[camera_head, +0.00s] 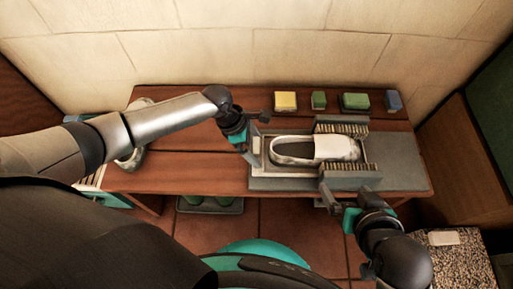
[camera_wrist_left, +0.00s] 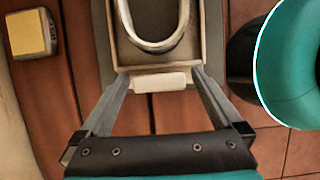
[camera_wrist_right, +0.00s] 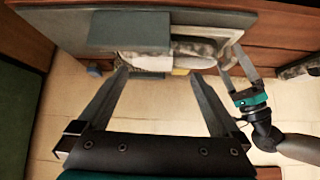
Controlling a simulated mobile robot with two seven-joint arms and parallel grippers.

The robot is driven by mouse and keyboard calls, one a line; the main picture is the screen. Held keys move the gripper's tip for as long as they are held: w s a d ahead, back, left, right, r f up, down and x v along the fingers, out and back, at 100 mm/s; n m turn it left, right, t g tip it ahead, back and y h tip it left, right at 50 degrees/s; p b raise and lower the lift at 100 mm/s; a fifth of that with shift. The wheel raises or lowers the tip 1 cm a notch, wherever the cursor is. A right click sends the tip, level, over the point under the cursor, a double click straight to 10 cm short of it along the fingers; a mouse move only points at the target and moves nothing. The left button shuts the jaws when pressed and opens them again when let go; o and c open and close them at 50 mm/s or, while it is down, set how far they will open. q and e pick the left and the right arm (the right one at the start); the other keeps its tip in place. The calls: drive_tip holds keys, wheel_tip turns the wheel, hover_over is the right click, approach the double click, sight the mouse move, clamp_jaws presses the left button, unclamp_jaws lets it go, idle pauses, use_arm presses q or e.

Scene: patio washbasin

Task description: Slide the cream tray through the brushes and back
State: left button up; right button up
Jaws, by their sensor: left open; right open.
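The cream tray (camera_head: 264,160) lies on a grey base (camera_head: 400,176) on the wooden table, with a white and grey shoe (camera_head: 333,148) in it. The shoe's right part lies between the back brush (camera_head: 341,127) and the front brush (camera_head: 350,170). My left gripper (camera_head: 247,143) is at the tray's left end. In the left wrist view its open fingers (camera_wrist_left: 166,74) stand on either side of the tray's cream handle (camera_wrist_left: 160,82); contact cannot be told. My right gripper (camera_head: 336,196) is open and empty in front of the front brush's block, which also shows in the right wrist view (camera_wrist_right: 130,32).
A yellow sponge (camera_head: 286,101), two green blocks (camera_head: 318,99) (camera_head: 355,101) and a blue block (camera_head: 393,100) line the table's back edge. A pale curved object (camera_head: 136,158) is partly hidden behind my left arm. A speckled stand (camera_head: 455,262) is at lower right.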

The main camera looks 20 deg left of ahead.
use_arm(q)
drive_tip(key=shift+w+d+f, duration=0.1)
drive_tip(key=shift+d+f, duration=0.05)
drive_tip(key=shift+f, duration=0.15)
clamp_jaws()
idle(1.0)
